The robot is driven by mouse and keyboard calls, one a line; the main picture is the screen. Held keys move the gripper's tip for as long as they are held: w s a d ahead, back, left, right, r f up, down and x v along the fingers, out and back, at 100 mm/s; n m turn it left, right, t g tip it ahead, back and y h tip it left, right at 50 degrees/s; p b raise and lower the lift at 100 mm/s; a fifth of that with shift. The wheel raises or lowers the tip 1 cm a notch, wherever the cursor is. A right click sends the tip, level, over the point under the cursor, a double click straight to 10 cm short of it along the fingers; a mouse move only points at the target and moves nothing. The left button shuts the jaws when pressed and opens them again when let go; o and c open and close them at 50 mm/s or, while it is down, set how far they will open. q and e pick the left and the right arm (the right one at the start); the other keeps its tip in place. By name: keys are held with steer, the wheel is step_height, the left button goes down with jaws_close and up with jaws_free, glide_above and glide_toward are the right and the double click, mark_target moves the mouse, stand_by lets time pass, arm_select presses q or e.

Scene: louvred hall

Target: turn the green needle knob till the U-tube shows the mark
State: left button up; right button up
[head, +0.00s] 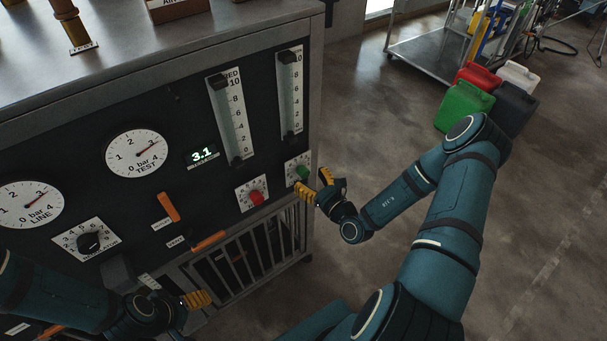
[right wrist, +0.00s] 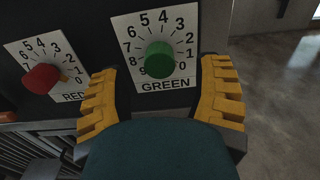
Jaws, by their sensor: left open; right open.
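The green needle knob (head: 302,172) sits on a white dial plate at the right end of the dark panel. In the right wrist view the knob (right wrist: 159,60) is above the plate's word GREEN, ringed by numbers. My right gripper (head: 313,190) is open in front of it. In the wrist view its yellow fingers (right wrist: 160,92) stand left and right of the knob, apart from it. My left gripper (head: 197,299) is open and empty, low in front of the panel. I cannot make out a U-tube in either view.
A red knob (head: 256,197) is left of the green one. Two scaled vertical tubes stand above, a left one (head: 231,118) and a right one (head: 290,97). Gauges (head: 137,153), a green 3.1 display (head: 202,155) and orange levers (head: 168,206) are further left. Jerrycans (head: 464,107) stand on open floor.

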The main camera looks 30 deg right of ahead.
mark_target(306, 175)
steer(key=shift+w+a, duration=0.1)
steer(key=shift+w, duration=0.65)
steer(key=shift+w, duration=0.85)
jaws_close()
